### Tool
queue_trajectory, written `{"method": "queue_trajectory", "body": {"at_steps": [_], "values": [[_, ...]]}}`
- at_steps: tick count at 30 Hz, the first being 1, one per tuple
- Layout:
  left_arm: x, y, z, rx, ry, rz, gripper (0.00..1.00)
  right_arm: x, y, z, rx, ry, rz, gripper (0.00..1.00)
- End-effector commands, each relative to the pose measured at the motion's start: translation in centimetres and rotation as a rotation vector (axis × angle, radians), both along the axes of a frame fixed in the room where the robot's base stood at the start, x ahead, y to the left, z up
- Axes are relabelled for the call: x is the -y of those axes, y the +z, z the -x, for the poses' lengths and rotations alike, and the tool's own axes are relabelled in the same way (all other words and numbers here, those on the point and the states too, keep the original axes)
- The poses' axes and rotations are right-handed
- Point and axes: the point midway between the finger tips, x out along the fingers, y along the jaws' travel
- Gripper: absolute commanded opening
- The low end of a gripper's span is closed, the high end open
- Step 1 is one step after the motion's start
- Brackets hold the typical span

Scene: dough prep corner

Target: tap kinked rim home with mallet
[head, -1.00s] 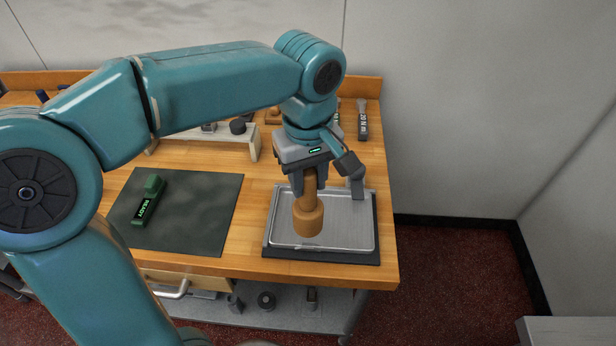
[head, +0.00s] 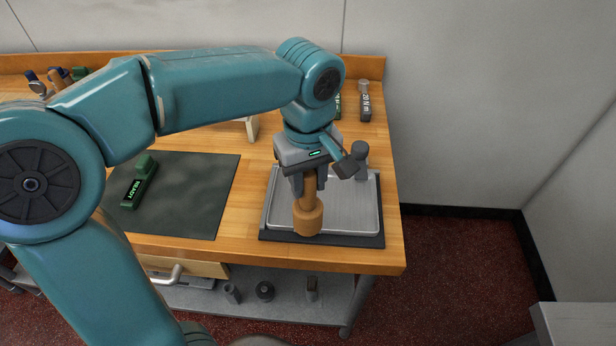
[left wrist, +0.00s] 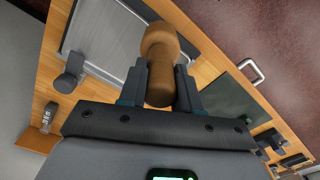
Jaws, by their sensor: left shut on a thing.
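My left gripper (head: 309,180) is shut on the handle of a wooden mallet (head: 308,220), which hangs with its thick head down over the left part of a silver metal tray (head: 350,212). The mallet also shows between the fingers in the left wrist view (left wrist: 160,50). I cannot tell whether the head touches the tray. The tray lies on a dark mat (head: 320,238) at the bench's front right corner. A grey post-like clamp (head: 360,155) stands at the tray's back edge. No kink in the rim is clearly visible. My right gripper is not in view.
A dark green mat (head: 200,205) with a green device marked READY (head: 138,185) lies to the left on the wooden bench (head: 385,245). A tool marked 20 N m (head: 365,105) lies behind the tray. A lower shelf (head: 285,300) holds small parts.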

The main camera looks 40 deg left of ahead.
Motion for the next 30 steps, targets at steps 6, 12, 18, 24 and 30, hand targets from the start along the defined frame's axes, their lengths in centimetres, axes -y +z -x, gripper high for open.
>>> {"method": "queue_trajectory", "body": {"at_steps": [6,12,18,24,30], "values": [[0.0,4.2,-0.1,0.004,0.000,0.001,0.00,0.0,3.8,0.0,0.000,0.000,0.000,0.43],[0.0,4.4,0.0,0.003,0.000,0.001,0.00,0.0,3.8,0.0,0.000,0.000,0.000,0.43],[0.0,4.6,0.0,0.003,0.000,0.001,0.00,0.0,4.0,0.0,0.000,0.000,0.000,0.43],[0.0,6.8,0.0,0.003,0.000,0.001,0.00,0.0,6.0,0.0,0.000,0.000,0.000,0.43],[0.0,9.4,0.0,0.003,0.000,0.001,0.00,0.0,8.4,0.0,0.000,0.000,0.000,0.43]]}}
